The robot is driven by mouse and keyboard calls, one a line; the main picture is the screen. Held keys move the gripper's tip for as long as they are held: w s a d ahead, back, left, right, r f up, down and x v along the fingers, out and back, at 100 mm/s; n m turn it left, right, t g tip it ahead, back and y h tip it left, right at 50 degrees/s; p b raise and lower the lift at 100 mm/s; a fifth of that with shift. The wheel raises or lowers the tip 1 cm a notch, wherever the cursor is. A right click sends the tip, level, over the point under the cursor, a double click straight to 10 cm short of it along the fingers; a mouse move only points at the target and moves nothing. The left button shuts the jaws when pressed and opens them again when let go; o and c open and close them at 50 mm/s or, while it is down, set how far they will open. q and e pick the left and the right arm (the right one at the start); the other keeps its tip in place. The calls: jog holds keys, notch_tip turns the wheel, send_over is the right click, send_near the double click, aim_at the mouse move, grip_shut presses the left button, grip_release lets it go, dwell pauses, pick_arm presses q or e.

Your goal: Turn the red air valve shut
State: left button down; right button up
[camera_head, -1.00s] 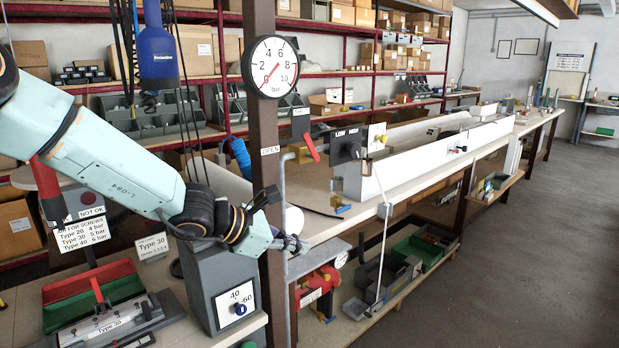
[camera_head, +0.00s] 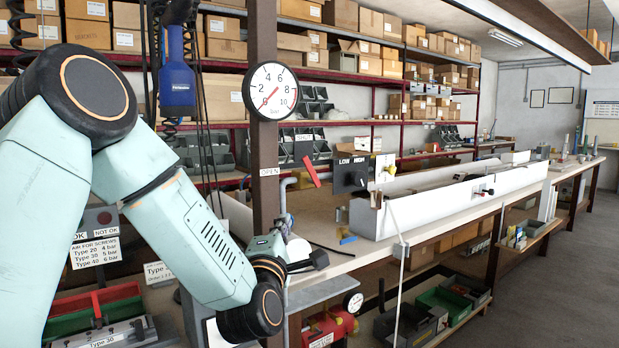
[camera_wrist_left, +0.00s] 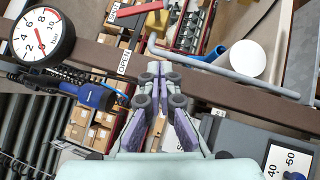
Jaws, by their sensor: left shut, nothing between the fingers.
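The red valve lever (camera_head: 312,172) sits on a grey pipe beside the dark post, just below and right of the gauge (camera_head: 271,91). It is tilted, its lower end to the right. An OPEN label (camera_head: 269,172) is on the post to its left. My left gripper (camera_head: 318,260) is shut and empty, below the lever and apart from it. In the left wrist view the shut fingertips (camera_wrist_left: 160,70) point toward the pipe, with the red lever (camera_wrist_left: 135,11) at the top edge, beyond them. My right gripper is not in view.
The post (camera_head: 264,200) stands close to my left gripper. The grey pipe (camera_wrist_left: 225,70) and a white rounded end (camera_wrist_left: 246,59) lie near the fingertips in the left wrist view. A blue tool (camera_head: 177,85) hangs at left. A long bench (camera_head: 375,250) stretches right.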

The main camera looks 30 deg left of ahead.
pick_arm(q)
jog(key=shift+w+a+r+n+t+y+p, duration=0.2)
jog(key=shift+w+a+r+n+p, duration=0.25)
jog(key=shift+w+r, duration=1.15)
jog(key=shift+w+a+r+n+t+y+p, duration=0.15)
jog(key=shift+w+a+r, duration=0.45)
jog(key=shift+w+r, duration=0.95)
jog(key=shift+w+a+r+n+t+y+p, duration=0.2)
jog(key=shift+w+a+r+n+p, duration=0.55)
jog(key=shift+w, duration=1.45)
jog(key=shift+s+d+r+m+b, duration=0.15)
jog(key=shift+r+m+b, duration=0.1)
jog(key=shift+m+b, duration=0.15)
jog(key=shift+w+d+r+m+h+p, duration=0.1)
jog(key=shift+w+r+m+h+p, duration=0.2)
jog(key=shift+p, duration=0.35)
jog(key=shift+s+r, duration=0.1)
